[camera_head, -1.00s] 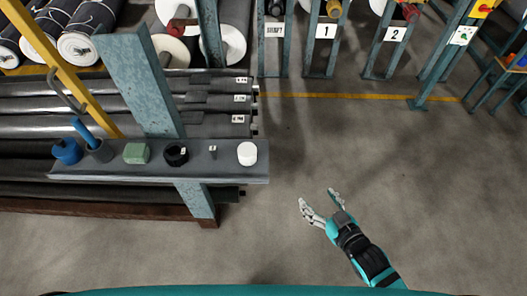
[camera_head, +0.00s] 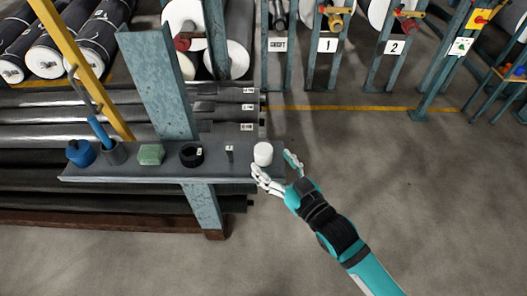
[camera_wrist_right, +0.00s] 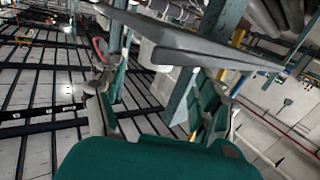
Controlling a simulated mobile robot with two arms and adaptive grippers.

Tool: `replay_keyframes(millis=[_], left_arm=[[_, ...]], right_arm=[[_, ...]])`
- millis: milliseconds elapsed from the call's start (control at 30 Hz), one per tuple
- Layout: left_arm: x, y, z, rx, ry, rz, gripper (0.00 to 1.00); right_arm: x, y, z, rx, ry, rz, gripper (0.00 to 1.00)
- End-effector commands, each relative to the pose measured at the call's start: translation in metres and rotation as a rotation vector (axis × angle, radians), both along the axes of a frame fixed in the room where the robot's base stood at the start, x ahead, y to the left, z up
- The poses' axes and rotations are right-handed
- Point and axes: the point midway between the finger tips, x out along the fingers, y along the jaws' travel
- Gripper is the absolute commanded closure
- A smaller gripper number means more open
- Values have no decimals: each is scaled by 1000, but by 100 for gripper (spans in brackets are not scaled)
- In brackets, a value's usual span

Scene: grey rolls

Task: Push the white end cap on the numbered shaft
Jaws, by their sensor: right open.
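The white end cap (camera_head: 263,153) stands upright at the right end of a narrow grey shelf (camera_head: 225,173). My right gripper (camera_head: 275,168) is open at that end, with one finger in front of the cap on the left and the other beyond its right side. Whether they touch it cannot be told. The right wrist view shows the open fingers (camera_wrist_right: 155,95) below the shelf edge; the cap is not clear there. Dark grey shafts or rolls with white tags (camera_head: 247,107) lie stacked behind the shelf; the tag numbers are too small to read. My left gripper is not in view.
A black ring (camera_head: 191,155), a green block (camera_head: 151,154) and blue items (camera_head: 81,153) share the shelf. A blue-grey post (camera_head: 160,85) rises behind it. Stands signed SHAFT (camera_head: 277,45), 1 (camera_head: 327,45) and 2 (camera_head: 396,46) are at the back. The floor at right is clear.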

Motion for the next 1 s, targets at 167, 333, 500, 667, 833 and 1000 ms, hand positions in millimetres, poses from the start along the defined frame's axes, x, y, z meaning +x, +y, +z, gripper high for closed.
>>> replay_keyframes(millis=[167, 333, 500, 667, 833, 1000], left_arm=[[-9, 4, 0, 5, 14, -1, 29], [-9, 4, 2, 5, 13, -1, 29], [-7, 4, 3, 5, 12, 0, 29], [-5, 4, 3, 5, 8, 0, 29], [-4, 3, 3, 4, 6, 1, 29], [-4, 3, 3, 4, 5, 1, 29]], right_arm=[[10, 5, 0, -1, -1, 0, 28], [34, 15, -2, 0, -1, 0, 28], [49, 25, -4, 0, 0, 0, 28], [51, 27, -5, -1, 1, 1, 28], [51, 26, -5, -1, 1, 0, 35], [51, 26, -5, -1, 1, 0, 58]])
